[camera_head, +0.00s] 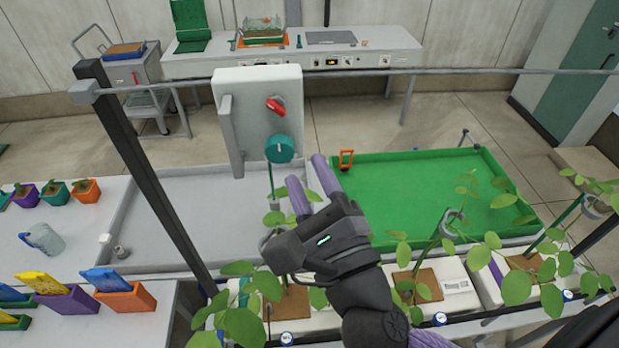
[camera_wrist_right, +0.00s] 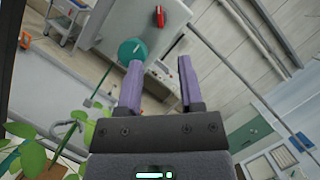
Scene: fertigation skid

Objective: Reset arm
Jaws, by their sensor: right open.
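My right gripper (camera_head: 312,190) reaches up from the bottom of the head view, over the plants. Its two purple fingers are apart with nothing between them. The fingers also show in the right wrist view (camera_wrist_right: 158,88), tilted against the room. A white control box (camera_head: 258,115) stands beyond the fingertips. It carries a red switch handle (camera_head: 276,107) and, below it, a round teal knob (camera_head: 279,149). The knob (camera_wrist_right: 132,52) is just past the left fingertip in the wrist view and looks apart from it. My left gripper is not in view.
A green tray (camera_head: 430,195) lies to the right with an orange clip-like item (camera_head: 346,159) at its edge. Leafy plants (camera_head: 445,235) in white troughs surround my right arm. A dark post (camera_head: 150,180) stands left. Small colored pots (camera_head: 87,190) stand on the left table.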

